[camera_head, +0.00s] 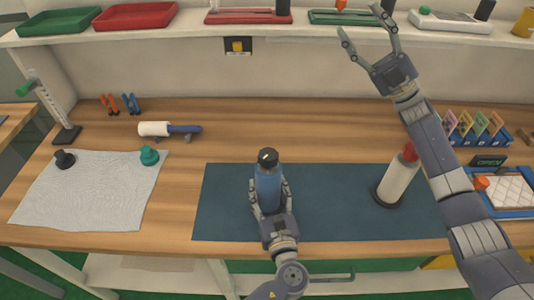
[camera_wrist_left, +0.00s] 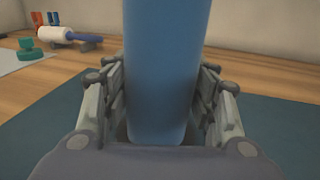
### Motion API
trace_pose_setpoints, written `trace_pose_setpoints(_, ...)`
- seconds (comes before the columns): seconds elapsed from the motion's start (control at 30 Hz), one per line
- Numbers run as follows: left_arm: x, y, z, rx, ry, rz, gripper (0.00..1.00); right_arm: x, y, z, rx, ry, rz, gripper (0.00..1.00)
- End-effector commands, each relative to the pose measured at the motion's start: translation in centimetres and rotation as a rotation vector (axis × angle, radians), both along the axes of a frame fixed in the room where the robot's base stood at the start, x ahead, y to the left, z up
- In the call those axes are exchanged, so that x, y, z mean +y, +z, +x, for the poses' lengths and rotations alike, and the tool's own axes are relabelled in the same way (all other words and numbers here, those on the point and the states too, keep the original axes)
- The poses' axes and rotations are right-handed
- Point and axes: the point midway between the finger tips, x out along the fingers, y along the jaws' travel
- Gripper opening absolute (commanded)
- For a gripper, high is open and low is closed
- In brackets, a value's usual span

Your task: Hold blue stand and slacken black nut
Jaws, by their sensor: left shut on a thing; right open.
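The blue stand (camera_head: 268,190) stands upright on the dark blue mat (camera_head: 335,215). A black nut (camera_head: 268,157) sits on its top. My left gripper (camera_head: 269,192) is shut around the stand from the front, with a finger on each side. In the left wrist view the stand (camera_wrist_left: 167,70) fills the middle between the fingers of the left gripper (camera_wrist_left: 165,105), and its top is out of the picture. My right gripper (camera_head: 366,28) is open and empty, raised at the upper right in front of the shelf, well away from the nut.
A white bottle with a red top (camera_head: 397,177) stands on the mat's right part, near my right arm. A pale cloth (camera_head: 90,195) at left carries a black piece (camera_head: 64,158) and a green piece (camera_head: 149,155). A roller (camera_head: 168,130) lies behind. The mat beside the stand is clear.

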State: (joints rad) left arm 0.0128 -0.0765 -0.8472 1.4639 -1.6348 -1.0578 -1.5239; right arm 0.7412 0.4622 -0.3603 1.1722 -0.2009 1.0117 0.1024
Motion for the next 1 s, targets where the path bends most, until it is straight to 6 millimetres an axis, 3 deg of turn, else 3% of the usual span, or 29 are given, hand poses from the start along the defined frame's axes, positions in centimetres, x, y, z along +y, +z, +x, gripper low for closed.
trace_pose_setpoints(0.03,-0.1,0.2,0.0,-0.003,-0.002,-0.001,0.0,-2.6,0.1,0.3,-0.018,-0.095,0.005,0.54)
trace_pose_setpoints(0.2,-0.1,0.2,0.0,-0.003,-0.002,-0.001,0.0,-10.8,0.3,0.5,-0.091,-0.432,-0.026,0.54)
trace_pose_setpoints(0.3,-0.1,0.2,0.0,-0.003,-0.002,-0.001,0.0,-14.3,-0.6,-0.5,-0.162,-0.647,-0.129,0.54)
trace_pose_setpoints(0.37,-0.1,0.2,0.0,-0.003,-0.002,-0.001,0.0,-14.7,-1.8,-1.4,-0.222,-0.748,-0.231,0.54)
trace_pose_setpoints(0.47,-0.1,0.2,0.0,-0.003,-0.002,-0.001,0.0,-12.5,-4.5,-3.1,-0.36,-0.853,-0.441,0.54)
trace_pose_setpoints(0.7,-0.1,0.2,0.0,-0.003,-0.001,-0.001,0.0,-2.1,-13.4,-8.8,-0.806,-0.854,-0.905,0.54)
trace_pose_setpoints(0.83,0.0,0.2,0.0,-0.003,0.0,0.0,0.0,2.7,-18.0,-12.5,-1.052,-0.789,-1.058,0.54)
trace_pose_setpoints(1.0,0.0,0.2,0.1,-0.004,0.001,0.0,0.0,6.5,-22.0,-16.3,-1.295,-0.713,-1.158,0.54)
